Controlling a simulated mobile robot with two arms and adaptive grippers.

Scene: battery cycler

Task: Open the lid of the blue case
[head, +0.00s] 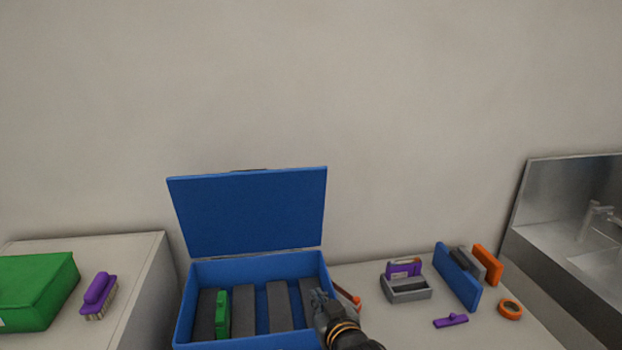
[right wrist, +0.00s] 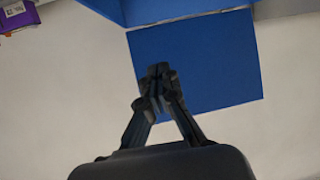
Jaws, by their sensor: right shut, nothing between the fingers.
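The blue case (head: 258,268) stands on the counter in the lower middle of the head view. Its lid (head: 250,212) is raised at the back, tilted up near the wall, and the inside shows. The lid also fills the upper middle of the right wrist view (right wrist: 195,60). Inside the case are several dark grey blocks (head: 280,305) and a green item (head: 222,314). My right gripper (head: 320,298) is at the case's right side, overlapping its right edge in the picture. Its fingers (right wrist: 157,78) are shut and empty, apart from the lid as far as I can tell. My left gripper is not in view.
Right of the case are a grey holder (head: 408,292) with a purple item, a blue panel (head: 457,276), an orange ring (head: 510,310) and a small purple tool (head: 451,321). A green box (head: 38,290) and purple brush (head: 99,295) are left. A sink (head: 595,265) is far right.

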